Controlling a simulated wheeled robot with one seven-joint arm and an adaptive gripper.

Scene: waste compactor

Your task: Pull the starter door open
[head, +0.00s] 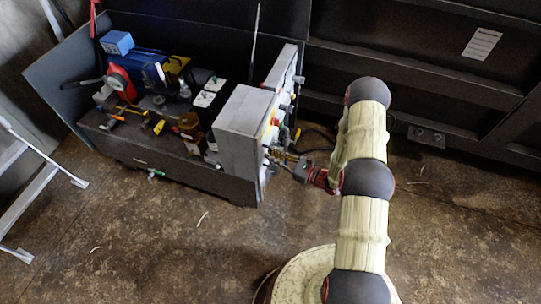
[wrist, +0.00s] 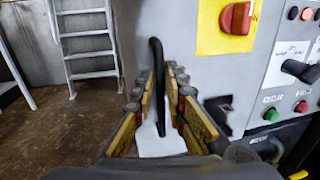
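The starter door is the front of the grey cabinet (head: 240,130) in the head view, seen mostly from above and behind. In the wrist view its grey face (wrist: 185,50) fills the middle, with a red rotary switch (wrist: 236,17) on a yellow plate at upper right. A black, curved, upright handle (wrist: 156,65) stands in front of the face. My gripper (wrist: 163,80) points at the door, its yellow-padded fingers on either side of the handle with a gap between them. Contact with the handle is not clear. In the head view, my gripper (head: 277,154) is at the cabinet's right side.
A control panel with a black selector (wrist: 300,70) and coloured buttons is close on the right. A ladder (wrist: 85,40) stands at left. A workbench (head: 150,150) with tools adjoins the cabinet. Floor (head: 150,245) in front is mostly clear.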

